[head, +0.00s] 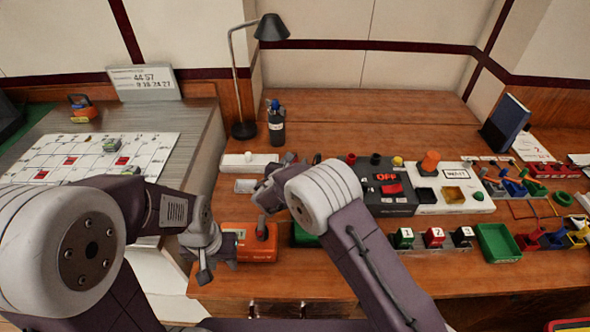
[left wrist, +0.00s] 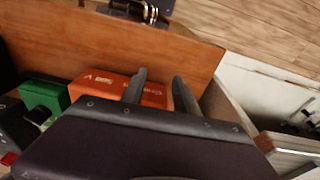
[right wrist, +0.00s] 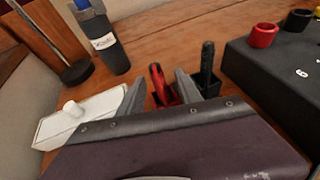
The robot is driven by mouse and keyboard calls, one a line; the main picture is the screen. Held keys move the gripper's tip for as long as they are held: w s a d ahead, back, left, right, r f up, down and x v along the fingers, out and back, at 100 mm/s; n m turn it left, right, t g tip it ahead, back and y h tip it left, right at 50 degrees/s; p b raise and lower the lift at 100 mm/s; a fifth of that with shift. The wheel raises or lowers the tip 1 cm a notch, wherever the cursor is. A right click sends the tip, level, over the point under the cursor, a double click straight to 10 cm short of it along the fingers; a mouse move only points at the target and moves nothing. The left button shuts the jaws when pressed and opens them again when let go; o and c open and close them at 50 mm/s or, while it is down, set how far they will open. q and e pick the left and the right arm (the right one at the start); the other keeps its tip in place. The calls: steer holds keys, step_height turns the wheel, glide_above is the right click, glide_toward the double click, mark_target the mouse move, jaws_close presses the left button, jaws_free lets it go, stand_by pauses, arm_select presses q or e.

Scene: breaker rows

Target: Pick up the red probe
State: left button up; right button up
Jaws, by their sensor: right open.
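The red probe (right wrist: 157,82) stands in a red holder in the right wrist view, beside a black probe (right wrist: 207,63) in a black holder. My right gripper (right wrist: 160,82) is open, and the red probe shows between its fingertips; contact cannot be told. The black probe is just outside the right finger. In the head view my right gripper (head: 268,190) is over the table, and I cannot make out the red probe there. My left gripper (head: 205,268) is low by the table's front left edge. Its fingers (left wrist: 158,88) are apart and empty, near an orange box (left wrist: 115,85).
A white box (right wrist: 85,115) lies left of the right gripper, with a dark bottle (right wrist: 105,42) behind. A black panel with round sockets (right wrist: 285,65) stands to the right. The orange box (head: 255,245) is in front. The table's back (head: 370,115) is clear.

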steer(key=x, duration=0.4)
steer(key=shift+r, duration=0.1)
jaws_close()
steer(key=s+d+r, duration=0.6)
steer(key=d+r, duration=0.4)
steer(key=r, duration=0.1)
